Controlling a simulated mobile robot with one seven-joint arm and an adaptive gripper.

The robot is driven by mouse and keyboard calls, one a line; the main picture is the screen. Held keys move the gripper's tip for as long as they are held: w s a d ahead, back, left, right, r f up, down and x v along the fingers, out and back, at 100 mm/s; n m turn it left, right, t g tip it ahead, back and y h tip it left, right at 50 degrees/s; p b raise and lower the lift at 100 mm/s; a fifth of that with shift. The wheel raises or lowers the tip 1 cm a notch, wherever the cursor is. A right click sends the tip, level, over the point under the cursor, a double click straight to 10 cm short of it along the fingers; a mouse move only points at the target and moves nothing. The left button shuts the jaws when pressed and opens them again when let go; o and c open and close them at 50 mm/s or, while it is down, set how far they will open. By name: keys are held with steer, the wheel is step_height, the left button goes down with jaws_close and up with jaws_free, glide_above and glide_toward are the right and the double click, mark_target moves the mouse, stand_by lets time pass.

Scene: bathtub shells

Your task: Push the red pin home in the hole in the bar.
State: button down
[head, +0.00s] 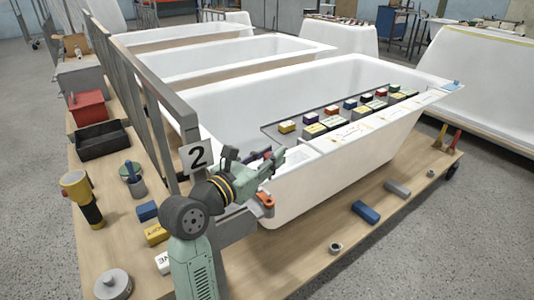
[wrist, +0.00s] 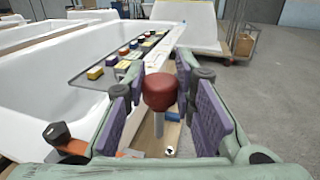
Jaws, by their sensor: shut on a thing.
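The red pin (wrist: 160,92) has a round red head and a silver shank pointing down. In the wrist view it sits between the purple pads of my gripper (wrist: 160,105), which is shut on it. In the head view my gripper (head: 268,163) is over the near end of the front white tub, and the pin cannot be made out there. I cannot pick out the bar or its hole for sure in either view. I see no contact between the shank and anything below it.
An orange clamp with a black knob (head: 265,200) is at the tub's near end, close below my arm; it also shows in the wrist view (wrist: 62,138). A tray of coloured blocks (head: 345,112) lies across the tub (head: 330,180). A grey rail (head: 150,95) stands left.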

steer(key=shift+a+f+b, duration=0.1)
steer(key=shift+f+b, duration=2.35)
steer(key=shift+f, duration=0.5)
steer(key=shift+f+b, duration=2.45)
steer(key=shift+f, duration=0.4)
steer(key=c, duration=1.3)
jaws_free()
steer(key=shift+s, duration=0.1)
steer(key=v, duration=1.2)
steer(key=shift+r, duration=0.15)
